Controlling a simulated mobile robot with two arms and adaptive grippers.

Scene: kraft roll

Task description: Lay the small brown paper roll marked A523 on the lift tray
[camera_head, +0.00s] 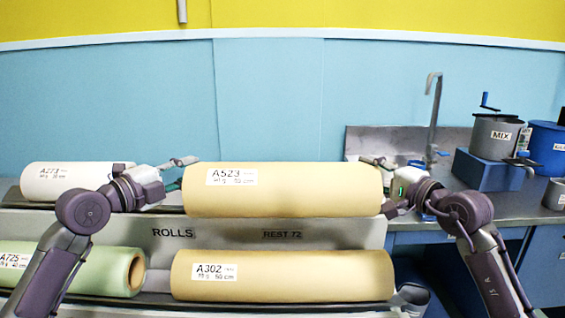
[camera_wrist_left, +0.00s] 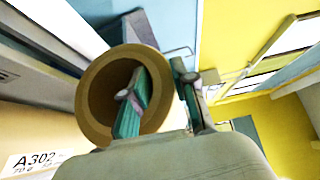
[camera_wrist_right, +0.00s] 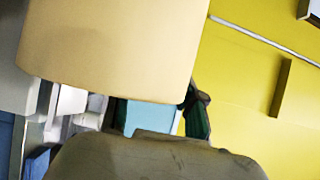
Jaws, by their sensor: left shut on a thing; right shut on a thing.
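The brown paper roll marked A523 (camera_head: 310,190) lies level across the upper tier of the rack; I cannot tell whether it touches the shelf. My left gripper (camera_head: 182,174) is at its left end. In the left wrist view one finger of the left gripper (camera_wrist_left: 160,98) is inside the hollow core of the roll (camera_wrist_left: 95,95) and the other is outside, pinching its wall. My right gripper (camera_head: 385,185) is shut on the right end; in the right wrist view the roll (camera_wrist_right: 110,45) hides part of its fingers. I cannot make out the lift tray.
A white roll A273 (camera_head: 70,178) lies left on the upper tier. A green roll A725 (camera_head: 90,270) and brown roll A302 (camera_head: 280,285) lie on the lower tier. At right stand a sink counter (camera_head: 505,205), a tap (camera_head: 434,110) and a MIX pot (camera_head: 497,135).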

